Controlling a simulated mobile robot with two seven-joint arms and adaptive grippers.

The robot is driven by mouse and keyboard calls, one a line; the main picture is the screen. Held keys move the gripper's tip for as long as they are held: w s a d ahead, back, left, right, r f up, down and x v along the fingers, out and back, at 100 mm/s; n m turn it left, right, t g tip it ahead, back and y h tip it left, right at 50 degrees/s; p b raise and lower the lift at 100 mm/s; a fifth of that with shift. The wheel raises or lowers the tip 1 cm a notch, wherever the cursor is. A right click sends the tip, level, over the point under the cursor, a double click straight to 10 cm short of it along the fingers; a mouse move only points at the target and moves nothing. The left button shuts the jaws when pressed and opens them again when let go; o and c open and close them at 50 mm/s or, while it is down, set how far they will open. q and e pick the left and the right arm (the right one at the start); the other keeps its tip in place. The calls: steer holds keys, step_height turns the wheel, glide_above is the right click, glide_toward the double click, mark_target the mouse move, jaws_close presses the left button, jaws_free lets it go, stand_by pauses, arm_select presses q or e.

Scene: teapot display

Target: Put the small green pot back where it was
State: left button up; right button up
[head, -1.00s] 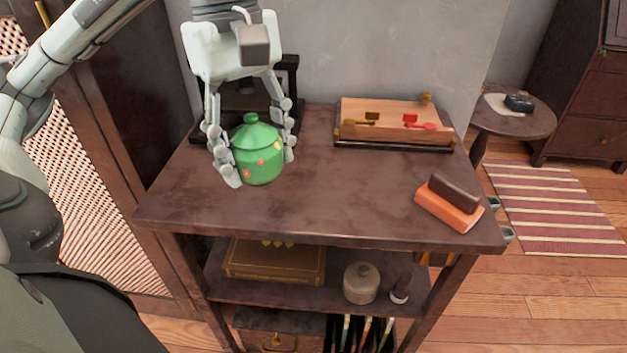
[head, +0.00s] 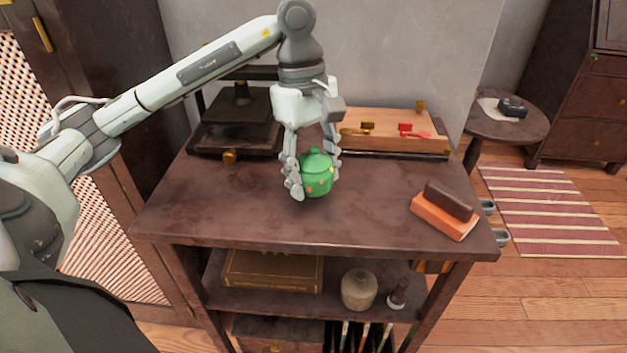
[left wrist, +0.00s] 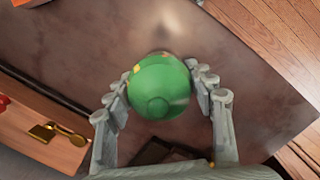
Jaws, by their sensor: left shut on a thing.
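The small green pot (head: 317,174) has a lid with a knob and small red and yellow spots. It is upright over the middle of the dark table top (head: 220,205). My left gripper (head: 312,180) comes down from above and is shut on the pot, one finger on each side. In the left wrist view the pot (left wrist: 160,86) sits between the fingers (left wrist: 165,92). I cannot tell whether its base touches the table. My right gripper is not in view.
A dark stand (head: 235,120) is at the back left. A wooden box with red and brass pieces (head: 390,130) is at the back right. An orange block with a dark block on it (head: 445,212) lies front right. The front middle is clear.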

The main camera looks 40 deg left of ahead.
arm_select(q)
steer(key=shift+f, duration=1.1)
steer(key=shift+f, duration=0.15)
steer(key=o, duration=1.3)
